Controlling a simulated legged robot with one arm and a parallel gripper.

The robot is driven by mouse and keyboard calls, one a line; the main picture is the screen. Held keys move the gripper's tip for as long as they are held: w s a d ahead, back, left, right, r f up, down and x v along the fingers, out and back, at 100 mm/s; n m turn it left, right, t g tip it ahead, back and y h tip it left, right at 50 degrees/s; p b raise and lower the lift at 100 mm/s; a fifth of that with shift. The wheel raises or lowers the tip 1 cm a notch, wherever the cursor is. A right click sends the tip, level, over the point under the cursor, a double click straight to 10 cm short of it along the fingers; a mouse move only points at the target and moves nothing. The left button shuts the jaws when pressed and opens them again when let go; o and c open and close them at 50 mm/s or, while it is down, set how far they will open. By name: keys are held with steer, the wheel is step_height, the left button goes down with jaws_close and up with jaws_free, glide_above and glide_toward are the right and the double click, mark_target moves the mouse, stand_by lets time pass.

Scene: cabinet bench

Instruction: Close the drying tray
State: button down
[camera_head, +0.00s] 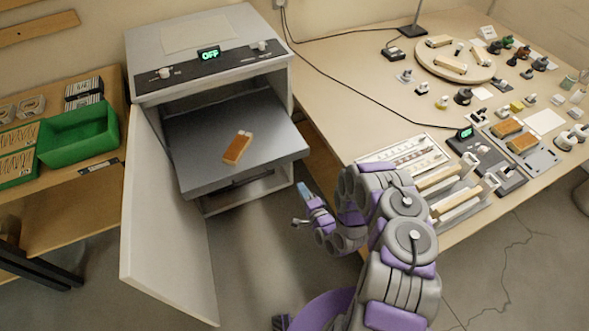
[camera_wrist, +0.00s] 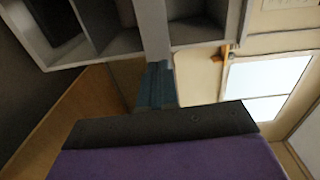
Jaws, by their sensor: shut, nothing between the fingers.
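The drying tray (camera_head: 235,140) is a flat grey tray that sticks out of the front of the white and grey cabinet (camera_head: 207,82). A small orange-brown block with a pale end (camera_head: 237,148) lies on it. The fingers are shut and empty. In the wrist view the blue-grey fingertips (camera_wrist: 156,85) show together at the middle. The cabinet's white door (camera_head: 165,215) hangs open on the left.
A wooden bench (camera_head: 340,75) on the right holds a rack, boards and several small parts. A shelf (camera_head: 60,185) on the left carries a green bin (camera_head: 78,133). The open door stands left of the tray; floor shows between it and my arm.

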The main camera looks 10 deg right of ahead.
mark_target(284, 158)
steer(key=b+x, duration=0.3)
steer(key=x, duration=1)
steer(key=shift+a, duration=0.2)
steer(key=shift+w+r, duration=0.1)
steer(key=shift+w, duration=0.2)
steer(key=shift+a, duration=0.1)
